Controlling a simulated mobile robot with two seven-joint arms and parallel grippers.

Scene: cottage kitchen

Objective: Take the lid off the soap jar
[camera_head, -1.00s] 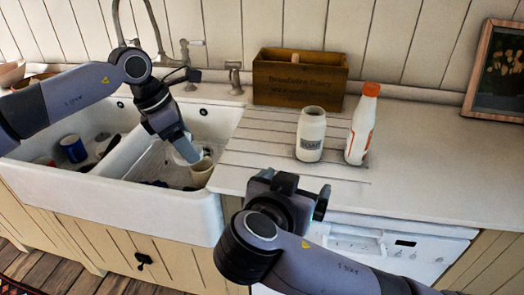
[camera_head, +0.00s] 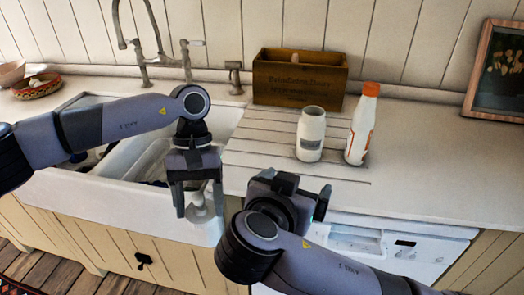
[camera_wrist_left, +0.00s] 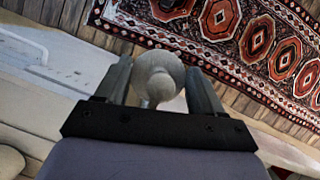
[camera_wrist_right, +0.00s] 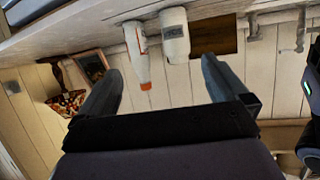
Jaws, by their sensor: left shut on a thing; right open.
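The soap jar (camera_head: 311,140) is a white jar with a grey label, upright on the counter right of the sink, its top open and dark inside. My left gripper (camera_head: 198,212) points down at the sink's front edge, shut on a pale, rounded thing (camera_head: 199,203) that looks like a lid with a narrow stem; the thing fills the jaws in the left wrist view (camera_wrist_left: 158,75). My right gripper (camera_head: 303,190) is open and empty in front of the counter, nearer me than the jar. The jar also shows in the right wrist view (camera_wrist_right: 175,37).
A white bottle with an orange cap (camera_head: 361,125) stands close to the jar's right. A wooden box (camera_head: 300,80) is behind them. The sink (camera_head: 140,150) lies left, with tall taps behind. The counter right of the bottle is clear.

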